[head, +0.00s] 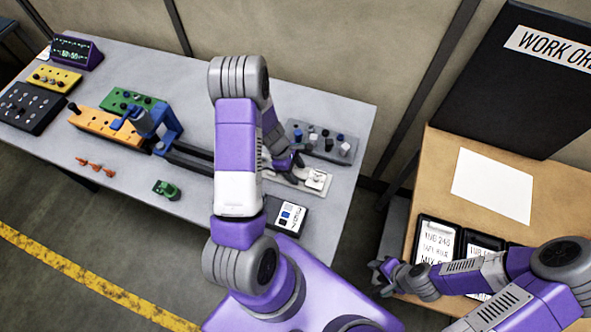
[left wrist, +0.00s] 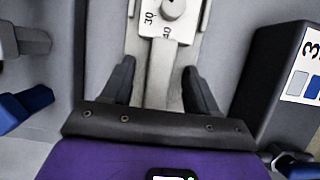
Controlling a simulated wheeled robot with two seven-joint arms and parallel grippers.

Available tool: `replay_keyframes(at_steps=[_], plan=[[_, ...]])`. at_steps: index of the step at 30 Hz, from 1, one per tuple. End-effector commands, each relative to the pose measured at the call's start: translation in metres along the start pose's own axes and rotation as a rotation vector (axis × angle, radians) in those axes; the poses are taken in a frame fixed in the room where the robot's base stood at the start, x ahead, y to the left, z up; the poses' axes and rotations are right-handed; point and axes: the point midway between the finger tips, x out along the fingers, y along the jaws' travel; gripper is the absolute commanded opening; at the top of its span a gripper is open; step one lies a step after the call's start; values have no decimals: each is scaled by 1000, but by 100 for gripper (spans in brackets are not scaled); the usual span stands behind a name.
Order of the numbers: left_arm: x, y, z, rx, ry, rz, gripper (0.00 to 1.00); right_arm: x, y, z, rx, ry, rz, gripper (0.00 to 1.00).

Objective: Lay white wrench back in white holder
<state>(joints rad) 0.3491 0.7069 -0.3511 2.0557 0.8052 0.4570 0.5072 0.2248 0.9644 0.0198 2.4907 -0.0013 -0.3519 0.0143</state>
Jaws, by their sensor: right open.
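The white wrench (head: 316,179), with a round dial, lies along the pale holder (head: 327,191) on the grey table. In the left wrist view its dial block (left wrist: 165,25), marked 30 and 40, is at the top, and its narrow shaft runs down between my fingers. My left gripper (head: 292,166) is low over the wrench. In the left wrist view its fingers (left wrist: 160,88) stand open on both sides of the shaft, with gaps. I cannot tell whether the wrench is fully seated. My right gripper (head: 383,277) is open and empty, beside the wooden desk.
A grey tray of knobs (head: 325,142) stands just behind the holder. A dark box with a white label (head: 287,215) is in front; it also shows in the left wrist view (left wrist: 280,85). A blue clamp (head: 158,122) and an orange block (head: 105,126) are further left.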

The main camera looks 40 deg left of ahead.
Motion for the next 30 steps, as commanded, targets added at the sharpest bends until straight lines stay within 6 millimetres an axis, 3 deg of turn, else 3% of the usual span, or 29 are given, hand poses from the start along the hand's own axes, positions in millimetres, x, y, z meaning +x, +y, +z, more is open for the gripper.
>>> replay_keyframes(at_steps=[8, 15, 21, 30], plan=[[-9, 0, 0, 1, 2, 1, 59, -2, -1, 0, 0, 0, 0, 43], [-50, 1, 1, 1, 1, 4, 59, -9, -3, 0, 0, 0, 0, 43], [-72, 0, 0, 2, 0, 1, 59, -12, -4, 0, 0, 0, 0, 43], [-76, 0, 0, 0, 0, 0, 59, -12, -4, 0, 0, 0, 0, 43]])
